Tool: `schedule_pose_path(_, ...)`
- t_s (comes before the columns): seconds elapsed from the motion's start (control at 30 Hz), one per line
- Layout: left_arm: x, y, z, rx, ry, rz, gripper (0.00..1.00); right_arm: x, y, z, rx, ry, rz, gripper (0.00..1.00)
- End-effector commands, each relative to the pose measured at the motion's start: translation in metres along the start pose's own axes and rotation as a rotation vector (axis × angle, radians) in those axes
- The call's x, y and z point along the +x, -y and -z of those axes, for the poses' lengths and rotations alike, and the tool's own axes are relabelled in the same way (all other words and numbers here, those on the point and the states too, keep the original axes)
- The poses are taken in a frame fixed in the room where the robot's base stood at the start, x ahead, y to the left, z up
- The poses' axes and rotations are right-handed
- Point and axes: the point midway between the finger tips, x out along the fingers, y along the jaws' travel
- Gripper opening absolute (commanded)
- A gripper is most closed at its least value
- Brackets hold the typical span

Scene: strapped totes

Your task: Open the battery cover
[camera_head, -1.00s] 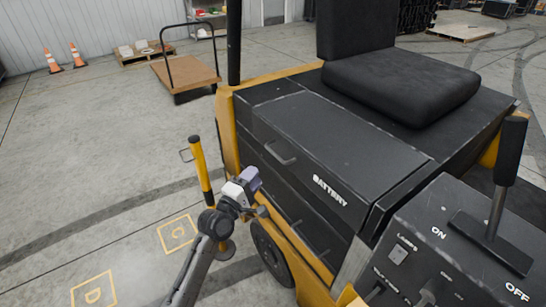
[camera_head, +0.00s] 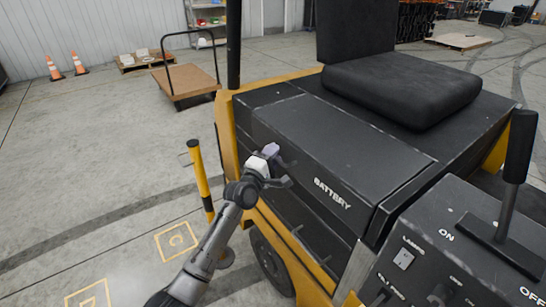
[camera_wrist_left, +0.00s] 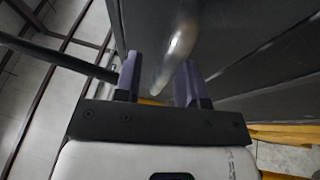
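The battery cover (camera_head: 345,140) is a black panel with white BATTERY lettering on the side of the yellow and black vehicle, below the seat. It looks closed. Its handle (camera_head: 285,163) is partly hidden behind my left gripper (camera_head: 277,158) in the head view. In the left wrist view, the handle (camera_wrist_left: 181,40) is a curved bar lying ahead of and partly between the two purple fingers of my left gripper (camera_wrist_left: 157,78). The fingers are apart, with a gap around the bar. I cannot tell whether either finger touches it. My right gripper is not in view.
A yellow and black post (camera_head: 200,172) stands left of the vehicle. A control panel (camera_head: 450,250) with a black lever (camera_head: 515,160) is at the right. The black seat (camera_head: 400,88) sits above the cover. A flat cart (camera_head: 185,80) and cones stand far back on open floor.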

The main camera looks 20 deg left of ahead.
Motion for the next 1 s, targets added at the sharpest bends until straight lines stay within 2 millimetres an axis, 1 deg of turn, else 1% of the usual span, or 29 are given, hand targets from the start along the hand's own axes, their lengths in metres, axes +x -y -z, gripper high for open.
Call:
schedule_pose_path(0.17,-0.0001,0.0000,0.0001,0.000,0.000,0.000,0.37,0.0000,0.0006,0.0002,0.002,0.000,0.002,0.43)
schedule_pose_path(0.5,-0.0003,0.0002,0.0001,0.000,0.000,0.000,0.05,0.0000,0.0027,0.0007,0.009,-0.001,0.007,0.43)
schedule_pose_path(0.57,-0.0003,0.0002,0.0001,0.001,0.000,0.000,0.00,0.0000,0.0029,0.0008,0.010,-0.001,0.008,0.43)
schedule_pose_path(0.9,-0.0003,0.0001,0.0001,0.000,0.000,0.001,0.00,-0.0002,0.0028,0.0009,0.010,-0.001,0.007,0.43)
schedule_pose_path(1.0,0.0000,-0.0023,0.0000,0.002,0.000,0.003,0.00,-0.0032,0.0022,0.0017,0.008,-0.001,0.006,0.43)
